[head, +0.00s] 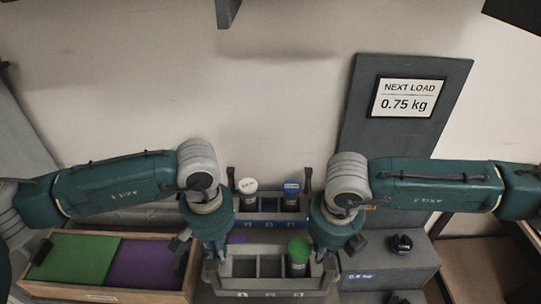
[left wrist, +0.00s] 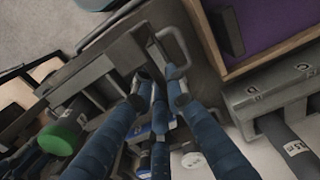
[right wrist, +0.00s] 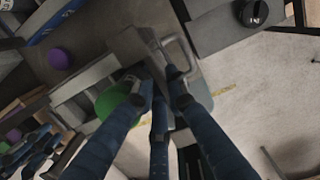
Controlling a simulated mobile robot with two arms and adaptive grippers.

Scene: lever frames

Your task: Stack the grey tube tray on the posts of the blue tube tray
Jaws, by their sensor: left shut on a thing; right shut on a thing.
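The grey tube tray (head: 268,284) is at the front centre of the head view, with a green-capped tube (head: 299,252) in its right part. My left gripper (head: 215,254) is shut on the tray's left end handle, also seen in the left wrist view (left wrist: 172,45). My right gripper (head: 323,254) is shut on its right end handle, also seen in the right wrist view (right wrist: 180,52). The blue tube tray (head: 265,217) is behind, apart from the grey one. It holds a white-capped tube (head: 248,190) and a blue-capped tube (head: 291,192). Dark posts (head: 230,179) (head: 308,178) rise at its ends.
A wooden box (head: 110,293) with green and purple sections stands at the left. A grey block (head: 385,262) with a black knob (head: 402,244) is at the right. A purple round thing (head: 236,238) lies between the trays. A sign (head: 406,98) reads 0.75 kg.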

